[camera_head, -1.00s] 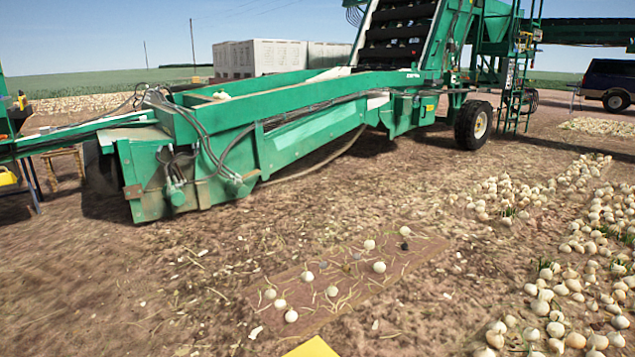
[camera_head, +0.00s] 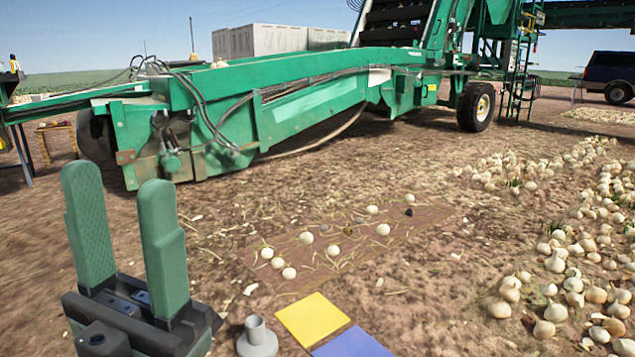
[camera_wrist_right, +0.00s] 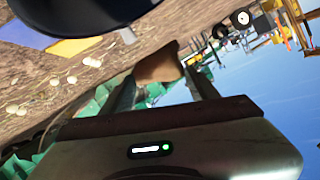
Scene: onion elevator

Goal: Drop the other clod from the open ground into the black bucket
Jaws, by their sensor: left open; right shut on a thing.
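My right gripper (camera_wrist_right: 160,80) is shut on a brown clod (camera_wrist_right: 158,64) in the right wrist view, with the clod held between its fingers. A black rounded body (camera_wrist_right: 85,14) fills the upper left of that view, apart from the clod; it looks like the black bucket, but its opening is hidden. My left gripper (camera_head: 120,188) is open and empty at the lower left of the head view, its green fingers pointing up. Neither the right gripper nor the bucket shows in the head view.
A brown soil patch (camera_head: 400,245) holds white onions and a few dark lumps. A yellow square (camera_head: 313,318), a blue sheet (camera_head: 352,344) and a grey stub on a base (camera_head: 257,340) are nearer. The green machine (camera_head: 240,105) stands behind; an onion heap (camera_head: 560,265) lies right.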

